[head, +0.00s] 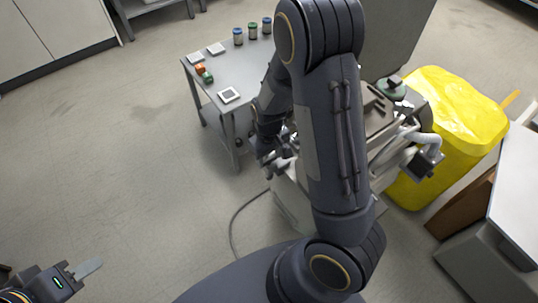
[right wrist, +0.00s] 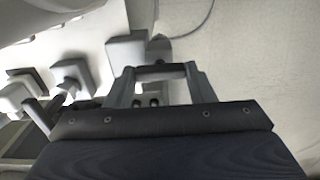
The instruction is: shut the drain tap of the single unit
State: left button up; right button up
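The single unit (head: 292,203) is a pale grey compressor cabinet, largely hidden behind my right arm in the head view. My right gripper (head: 275,160) is low at its left side, partly covered by my own arm. In the right wrist view my right gripper (right wrist: 160,75) has two grey fingers with a short bar, dark in the middle, between their tips. I cannot tell whether the bar is part of the tap. A small grey fitting (right wrist: 158,46) lies just beyond the tips. The drain tap cannot be made out clearly. My left gripper (head: 78,272) is at the lower left, away from the unit.
A grey table (head: 240,75) with small jars and blocks stands behind the unit. A yellow-covered bin (head: 455,115) is at the right, with a white-topped cabinet (head: 518,190) nearby. A cable (head: 235,225) lies on the floor. The floor at left is clear.

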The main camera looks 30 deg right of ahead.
jog(key=shift+c, duration=1.4)
jog(key=shift+m, duration=0.3)
jog(key=m+p, duration=0.2)
jog(key=shift+r+m, duration=0.15)
jog(key=shift+m, duration=0.15)
jog(key=m+p, duration=0.3)
jog(key=m, duration=0.2)
jog(key=m+p, duration=0.3)
jog(key=m, duration=0.2)
jog(key=shift+m, duration=0.4)
jog(key=shift+m+p, duration=0.9)
jog(key=shift+m, duration=1.3)
